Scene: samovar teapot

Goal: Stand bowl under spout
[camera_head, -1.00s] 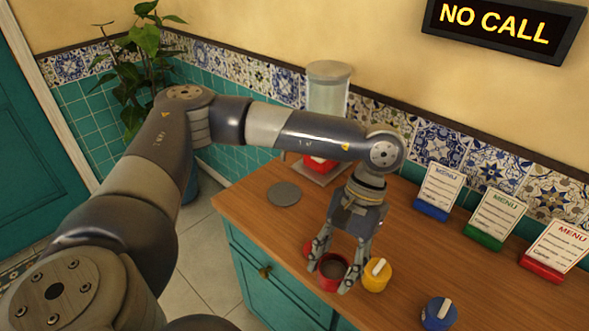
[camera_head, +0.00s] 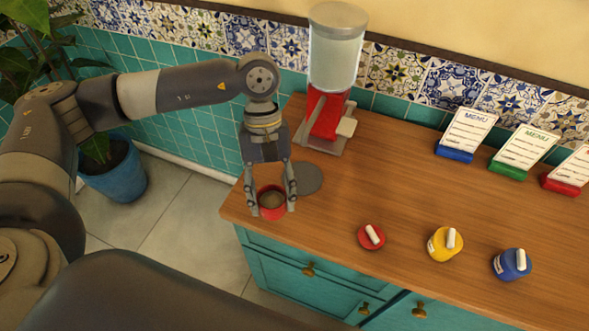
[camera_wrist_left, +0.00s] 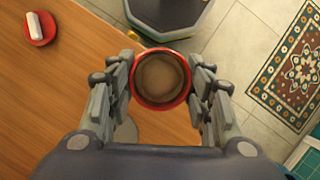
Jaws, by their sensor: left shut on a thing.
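A small round red bowl (camera_head: 272,212) with a brown inside is between the fingers of my left gripper (camera_head: 271,203), which is shut on it. It also shows from above in the left wrist view (camera_wrist_left: 161,106), between both fingers. It is near the counter's left edge and appears raised, though the gap below is hard to judge. A dispenser with a red body (camera_head: 326,113) and a clear lidded jar (camera_head: 335,65) stands behind and to the right, with a pale part (camera_head: 347,126) sticking out. My right gripper is not in view.
A flat grey disc (camera_head: 311,178) lies right of the bowl. A red lid with a white handle (camera_head: 371,237), a yellow pot (camera_head: 438,247) and a blue pot (camera_head: 510,266) line the counter front. Menu stands (camera_head: 465,135) are at the back. The counter middle is clear.

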